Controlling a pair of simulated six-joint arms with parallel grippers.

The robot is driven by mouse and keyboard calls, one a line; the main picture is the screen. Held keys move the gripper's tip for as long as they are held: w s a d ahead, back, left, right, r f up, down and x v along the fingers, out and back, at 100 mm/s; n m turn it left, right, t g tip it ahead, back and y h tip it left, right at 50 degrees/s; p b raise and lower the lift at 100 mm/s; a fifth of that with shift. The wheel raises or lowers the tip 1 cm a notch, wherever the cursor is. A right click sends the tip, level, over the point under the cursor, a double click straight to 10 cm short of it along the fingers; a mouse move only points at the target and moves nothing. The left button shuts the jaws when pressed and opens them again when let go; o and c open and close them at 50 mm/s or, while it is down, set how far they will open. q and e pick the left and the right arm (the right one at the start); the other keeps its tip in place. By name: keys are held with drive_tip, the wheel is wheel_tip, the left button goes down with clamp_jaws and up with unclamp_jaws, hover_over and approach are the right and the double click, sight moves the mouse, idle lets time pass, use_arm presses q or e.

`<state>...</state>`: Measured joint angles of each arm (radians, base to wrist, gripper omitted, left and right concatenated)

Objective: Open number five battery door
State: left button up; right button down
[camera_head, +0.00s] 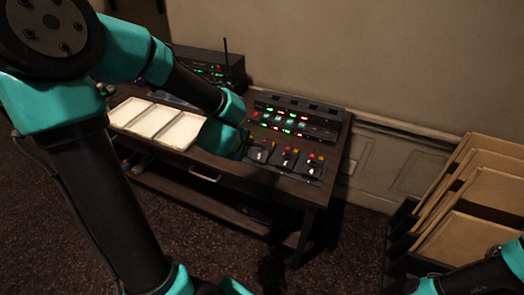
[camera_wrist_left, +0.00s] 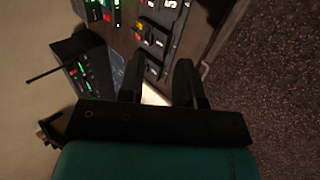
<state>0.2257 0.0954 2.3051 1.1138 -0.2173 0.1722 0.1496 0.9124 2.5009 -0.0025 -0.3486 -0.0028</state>
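The battery units sit in a front row on the dark panel (camera_head: 284,160) at the right end of the desk, with red and orange buttons behind white-marked faces. In the left wrist view the panel (camera_wrist_left: 160,25) is cut by the top edge. A white mark like a 5 (camera_wrist_left: 172,4) shows at that edge, but which door is number five is hard to read. My left gripper (camera_wrist_left: 158,80) is open, its two dark fingers apart with nothing gripped, close to the near-left unit. In the head view my left arm hides its fingers. My right gripper is out of view.
A pale three-part tray (camera_head: 155,122) lies on the desk left of the panel. A dark radio with an antenna (camera_head: 212,68) stands at the back. A rack of brown boards (camera_head: 470,200) stands on the floor at the right. The wall is close behind the desk.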

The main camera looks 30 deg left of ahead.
sight(260, 158)
use_arm(q)
drive_tip(key=shift+w+f, duration=0.1)
drive_tip(key=x, duration=1.7)
drive_tip(key=shift+w, duration=0.1)
clamp_jaws()
